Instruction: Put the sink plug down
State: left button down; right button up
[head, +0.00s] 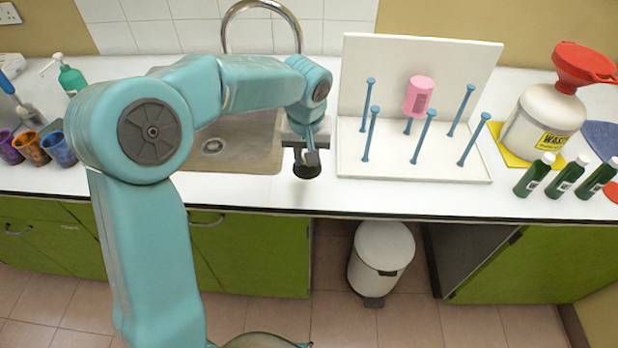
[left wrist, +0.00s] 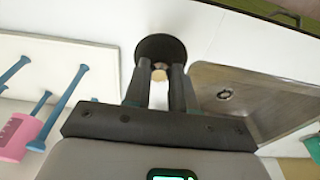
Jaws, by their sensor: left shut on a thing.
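The sink plug (head: 307,171) is a round black disc, held below my left gripper (head: 305,150) at the front of the white counter. In the left wrist view, the plug (left wrist: 160,47) sits at the fingertips with a pale tan knob (left wrist: 158,74) between them. My left gripper (left wrist: 160,72) is shut on the plug. The plug is between the sink (head: 235,152) and the white drying rack (head: 420,172). I cannot tell whether it touches the counter. The sink's round drain (head: 212,146) is uncovered; it also shows in the left wrist view (left wrist: 224,94). My right gripper is not in view.
A pink beaker (head: 418,95) hangs on a peg of the drying rack. A waste container (head: 542,122) with a red funnel (head: 583,66) and several green bottles stand at right. The faucet (head: 262,12) arches behind the sink.

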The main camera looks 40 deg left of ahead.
aim_at(308, 171)
pick_arm(q)
notch_tip(308, 171, down, 3)
jog(key=shift+d+f, duration=0.1)
jog(key=shift+d, duration=0.05)
notch_tip(308, 171, down, 4)
jog(key=shift+f, duration=0.15)
jog(key=shift+w+f, duration=0.15)
jog(key=shift+f, duration=0.15)
jog(key=shift+f, duration=0.1)
jog(key=c, duration=0.9)
grip_release()
